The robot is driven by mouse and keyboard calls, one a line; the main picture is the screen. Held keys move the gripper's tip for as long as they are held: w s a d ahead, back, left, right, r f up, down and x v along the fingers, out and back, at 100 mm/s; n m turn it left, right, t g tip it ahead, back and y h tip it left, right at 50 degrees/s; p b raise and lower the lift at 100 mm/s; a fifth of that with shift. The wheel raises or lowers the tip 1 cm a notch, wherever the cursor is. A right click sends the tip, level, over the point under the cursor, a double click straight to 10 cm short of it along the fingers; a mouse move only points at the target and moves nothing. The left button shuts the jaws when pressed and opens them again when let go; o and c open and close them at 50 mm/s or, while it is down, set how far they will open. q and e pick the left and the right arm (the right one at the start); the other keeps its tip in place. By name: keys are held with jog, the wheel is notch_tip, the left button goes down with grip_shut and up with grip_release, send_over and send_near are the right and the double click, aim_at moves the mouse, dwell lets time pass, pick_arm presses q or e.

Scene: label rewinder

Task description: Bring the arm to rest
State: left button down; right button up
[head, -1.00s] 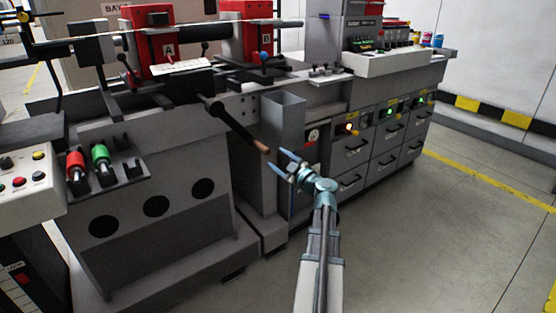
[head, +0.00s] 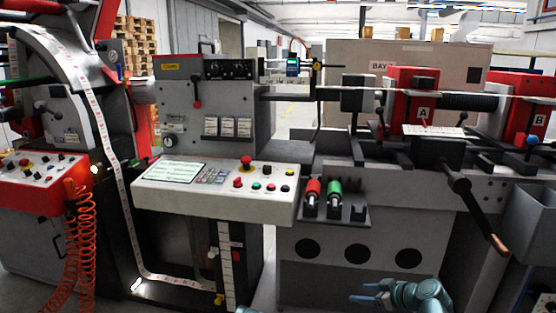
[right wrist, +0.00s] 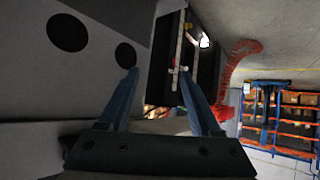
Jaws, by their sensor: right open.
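My right gripper (head: 362,293) shows at the bottom of the head view, right of the middle, with its blue fingers pointing left. It is in front of the lower grey cabinet (head: 318,279) of the label rewinder. In the right wrist view its two fingers (right wrist: 159,73) stand apart with nothing between them. Most of the right arm is below the picture.
A control panel (head: 215,192) juts out left of the gripper. A dark lever (head: 476,210) sticks out at the right, beside a grey bin (head: 530,222). Orange coiled hoses (head: 80,240) hang at the left. A blue rack (right wrist: 280,118) shows in the wrist view.

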jog(key=s+a+f+g+h, duration=0.1)
jog(key=s+a+f+g, duration=0.3)
jog(key=a, duration=0.4)
jog(key=s+a+f+g+h, duration=0.1)
jog(key=s+a+f+g, duration=0.3)
jog(key=a, duration=0.5)
jog(key=s+a+m+g+h, duration=0.1)
jog(key=s+a+m+h, duration=0.3)
jog(key=s, duration=0.7)
notch_tip(320, 180, up, 27)
jog(key=a+h+p, duration=0.1)
jog(key=p, duration=2.6)
jog(key=shift+f, duration=0.2)
jog(key=shift+a, duration=0.1)
